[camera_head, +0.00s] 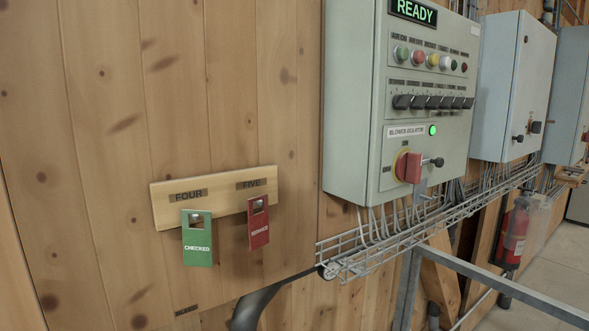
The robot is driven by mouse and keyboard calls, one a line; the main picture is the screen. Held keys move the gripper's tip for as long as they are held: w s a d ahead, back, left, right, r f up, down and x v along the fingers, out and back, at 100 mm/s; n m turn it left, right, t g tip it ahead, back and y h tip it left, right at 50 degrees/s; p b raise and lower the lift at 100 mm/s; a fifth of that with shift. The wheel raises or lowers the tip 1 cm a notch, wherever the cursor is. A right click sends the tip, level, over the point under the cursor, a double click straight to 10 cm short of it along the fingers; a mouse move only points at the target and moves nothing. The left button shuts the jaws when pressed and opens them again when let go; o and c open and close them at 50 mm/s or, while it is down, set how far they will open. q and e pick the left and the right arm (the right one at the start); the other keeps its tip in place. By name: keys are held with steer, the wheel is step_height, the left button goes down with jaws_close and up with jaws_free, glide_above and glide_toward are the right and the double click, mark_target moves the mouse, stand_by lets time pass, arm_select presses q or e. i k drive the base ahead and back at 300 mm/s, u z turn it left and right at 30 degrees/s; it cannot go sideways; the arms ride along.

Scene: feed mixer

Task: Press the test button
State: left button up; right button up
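A grey control cabinet (352,110) is mounted on the wooden wall, right of centre. Its front has a row of round buttons and lamps: green (401,53), red (419,57), yellow (433,60), a pale one (445,62), a small green one (454,65) and a dark red one (464,68). The labels above them are too small to read, so I cannot tell which is the test button. A display (413,11) above reads READY in green. Neither of my grippers is in view.
Below the buttons are several black selector switches (419,102), a lit green lamp (433,130) and a red rotary isolator (409,167). Green (197,250) and red (258,232) tags hang from a wooden board. A wire cable tray (385,252) and metal rail (500,284) lie below.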

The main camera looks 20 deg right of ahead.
mark_target(447, 61)
steer(key=z, duration=1.7)
steer(key=i, duration=0.1)
steer(key=u, duration=0.2)
